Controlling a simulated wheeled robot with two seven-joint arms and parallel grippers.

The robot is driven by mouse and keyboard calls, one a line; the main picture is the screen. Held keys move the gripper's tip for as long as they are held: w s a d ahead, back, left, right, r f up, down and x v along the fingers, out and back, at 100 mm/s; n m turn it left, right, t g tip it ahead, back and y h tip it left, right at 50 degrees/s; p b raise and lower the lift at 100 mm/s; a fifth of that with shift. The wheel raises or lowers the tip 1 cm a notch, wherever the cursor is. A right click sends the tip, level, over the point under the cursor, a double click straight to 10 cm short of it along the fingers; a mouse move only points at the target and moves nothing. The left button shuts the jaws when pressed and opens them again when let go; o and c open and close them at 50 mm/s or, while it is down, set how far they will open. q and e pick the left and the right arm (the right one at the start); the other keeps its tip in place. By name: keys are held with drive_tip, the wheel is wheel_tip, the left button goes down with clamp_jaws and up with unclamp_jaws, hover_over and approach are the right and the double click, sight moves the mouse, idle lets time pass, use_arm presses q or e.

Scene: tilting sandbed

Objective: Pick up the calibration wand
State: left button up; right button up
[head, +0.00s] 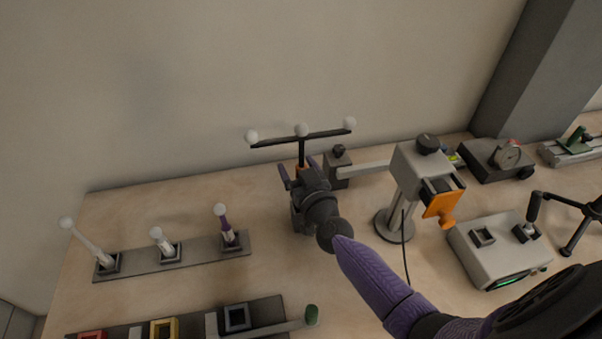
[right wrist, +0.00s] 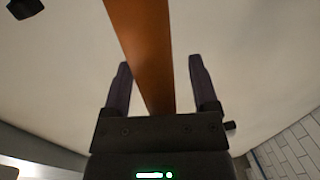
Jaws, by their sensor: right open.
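The calibration wand is a dark T-shaped bar (head: 301,138) with three white balls on its crosspiece and an orange handle below. It stands roughly upright near the back wall, and its lower end is hidden behind my gripper in the head view. My right gripper (head: 299,168) is open at the handle. In the right wrist view the orange-brown handle (right wrist: 143,45) runs between the two spread fingers of the gripper (right wrist: 160,72), with visible gaps on both sides. My left gripper is not in view.
A grey stand with an orange plate (head: 407,180) is close on the right, with a hanging cable. A small dark block (head: 338,168) sits beside the gripper. A grey rack (head: 175,256) with three white-tipped rods is at left. A grey box (head: 500,252) lies farther right.

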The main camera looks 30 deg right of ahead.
drive_tip(key=shift+c, duration=0.2)
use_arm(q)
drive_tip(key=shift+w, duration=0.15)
use_arm(e)
clamp_jaws()
drive_tip(key=shift+r, duration=0.1)
use_arm(q)
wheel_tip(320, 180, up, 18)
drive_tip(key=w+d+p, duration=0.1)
drive_tip(key=p, duration=1.7)
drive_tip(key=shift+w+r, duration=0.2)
use_arm(e)
wheel_tip(320, 180, up, 19)
